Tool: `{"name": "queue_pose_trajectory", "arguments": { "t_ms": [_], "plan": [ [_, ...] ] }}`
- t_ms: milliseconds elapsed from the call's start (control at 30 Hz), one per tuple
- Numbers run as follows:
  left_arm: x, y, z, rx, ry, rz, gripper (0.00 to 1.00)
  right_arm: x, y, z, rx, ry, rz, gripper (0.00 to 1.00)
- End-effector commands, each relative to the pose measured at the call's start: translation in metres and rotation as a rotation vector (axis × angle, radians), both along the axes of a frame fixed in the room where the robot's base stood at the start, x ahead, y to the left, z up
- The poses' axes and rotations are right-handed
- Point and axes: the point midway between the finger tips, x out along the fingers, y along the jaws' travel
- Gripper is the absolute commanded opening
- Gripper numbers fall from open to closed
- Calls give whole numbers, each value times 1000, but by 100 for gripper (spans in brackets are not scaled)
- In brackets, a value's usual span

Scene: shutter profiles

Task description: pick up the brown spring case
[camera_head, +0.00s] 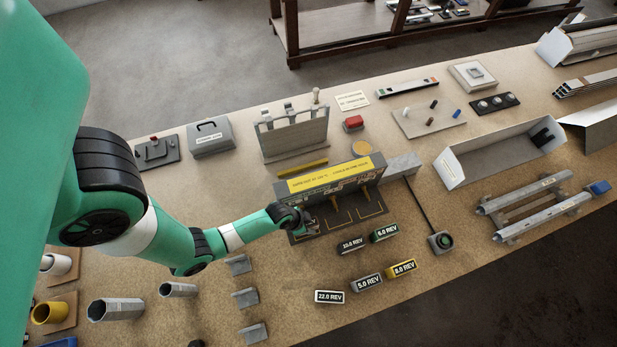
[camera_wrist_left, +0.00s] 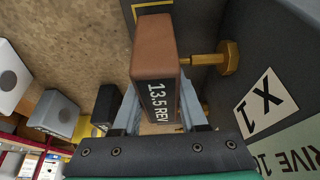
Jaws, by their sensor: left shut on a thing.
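The brown spring case (camera_wrist_left: 155,55), labelled 13.5 REV, sits between the two fingers of my left gripper (camera_wrist_left: 160,108) in the left wrist view. The fingers are shut on its sides. In the head view my left gripper (camera_head: 304,222) is at the left end of the dark test stand (camera_head: 283,187), and the brown case is mostly hidden there. A brass peg (camera_wrist_left: 215,59) on the stand is close beside the case. I cannot tell whether the case touches the stand's base. My right gripper is in neither view.
Several other cases lie in front of the stand: 10.0 (camera_head: 351,244), green 6.0 (camera_head: 385,233), grey 5.0 (camera_head: 368,283), yellow 8.0 (camera_head: 402,269) and white 22.0 (camera_head: 329,297). A black crank rod (camera_head: 420,208) is at the stand's right. Grey brackets (camera_head: 245,298) stand at the left.

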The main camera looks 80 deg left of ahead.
Motion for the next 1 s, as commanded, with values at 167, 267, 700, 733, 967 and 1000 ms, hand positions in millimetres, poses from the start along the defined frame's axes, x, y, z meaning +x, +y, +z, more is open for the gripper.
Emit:
{"name": "queue_pose_trajectory", "arguments": {
  "t_ms": [167, 267, 700, 733, 967, 1000],
  "plan": [
    [-20, -12, 45, 1, -2, -1, 0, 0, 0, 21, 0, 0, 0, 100],
    [-41, -24, 80, 0, 0, -2, 0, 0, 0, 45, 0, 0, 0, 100],
    [-118, -69, 110, 1, -1, -4, 0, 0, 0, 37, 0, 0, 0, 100],
    [-119, -70, 111, 0, -1, -3, 0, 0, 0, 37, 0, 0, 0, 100],
    [-121, -70, 112, 1, -3, 4, 0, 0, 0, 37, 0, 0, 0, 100],
    [-121, -70, 112, 1, -3, 10, 0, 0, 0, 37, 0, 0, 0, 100]
  ]
}}
